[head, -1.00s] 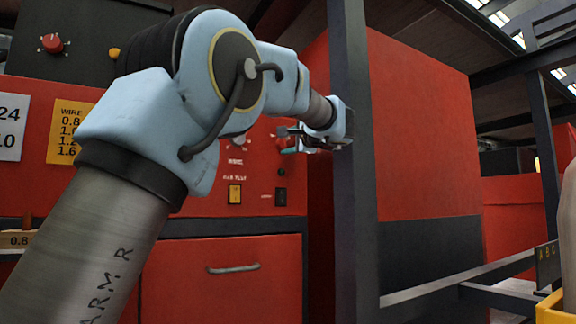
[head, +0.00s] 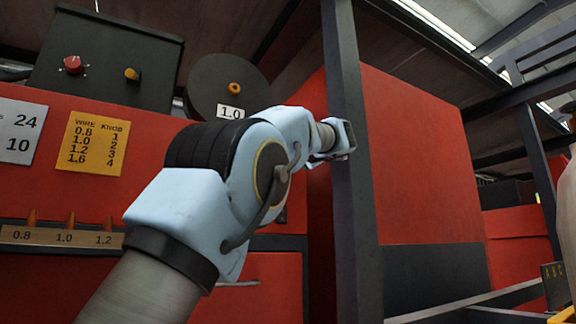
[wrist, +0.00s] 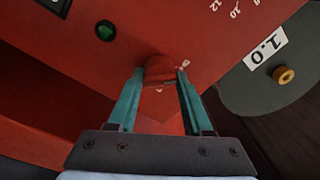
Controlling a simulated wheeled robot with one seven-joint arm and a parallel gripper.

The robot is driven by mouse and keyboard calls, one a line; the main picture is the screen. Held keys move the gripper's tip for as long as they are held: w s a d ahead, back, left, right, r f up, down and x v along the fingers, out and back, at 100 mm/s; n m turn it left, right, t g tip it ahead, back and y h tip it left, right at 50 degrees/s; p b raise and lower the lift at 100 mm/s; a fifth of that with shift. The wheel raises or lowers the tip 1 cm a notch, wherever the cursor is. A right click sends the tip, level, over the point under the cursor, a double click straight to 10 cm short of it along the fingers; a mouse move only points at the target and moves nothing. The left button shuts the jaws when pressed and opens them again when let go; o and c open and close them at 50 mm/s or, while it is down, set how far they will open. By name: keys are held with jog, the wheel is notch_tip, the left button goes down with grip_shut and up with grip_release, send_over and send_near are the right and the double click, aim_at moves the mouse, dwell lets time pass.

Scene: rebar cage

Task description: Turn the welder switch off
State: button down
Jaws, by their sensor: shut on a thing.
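The welder (head: 250,266) is a red cabinet on the left of the head view. In the wrist view, my gripper (wrist: 159,76) has its two teal fingers on either side of a red round knob (wrist: 160,66) on the red panel, and it is shut on that knob. In the head view my gripper's fingers are hidden behind my wrist, close to the dark post. My arm covers most of the control panel there, and no yellow switch shows in either current view.
A green button (wrist: 105,30) sits on the panel in the wrist view. A dark spool (head: 225,88) labelled 1.0 stands above the cabinet. A yellow wire and knob chart (head: 92,142) hangs at left. A dark upright post (head: 349,190) stands close beside my wrist.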

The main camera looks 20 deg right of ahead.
jog(key=shift+d+f, duration=0.1)
jog(key=shift+f, duration=0.1)
jog(key=c, duration=0.5)
grip_release()
jog(key=shift+w, duration=0.1)
jog(key=shift+o, duration=0.7)
jog(key=shift+r, duration=0.1)
jog(key=s+b, duration=0.3)
jog(key=s, duration=0.7)
jog(key=shift+s+d+f, duration=0.35)
jog(key=shift+s+d, duration=0.05)
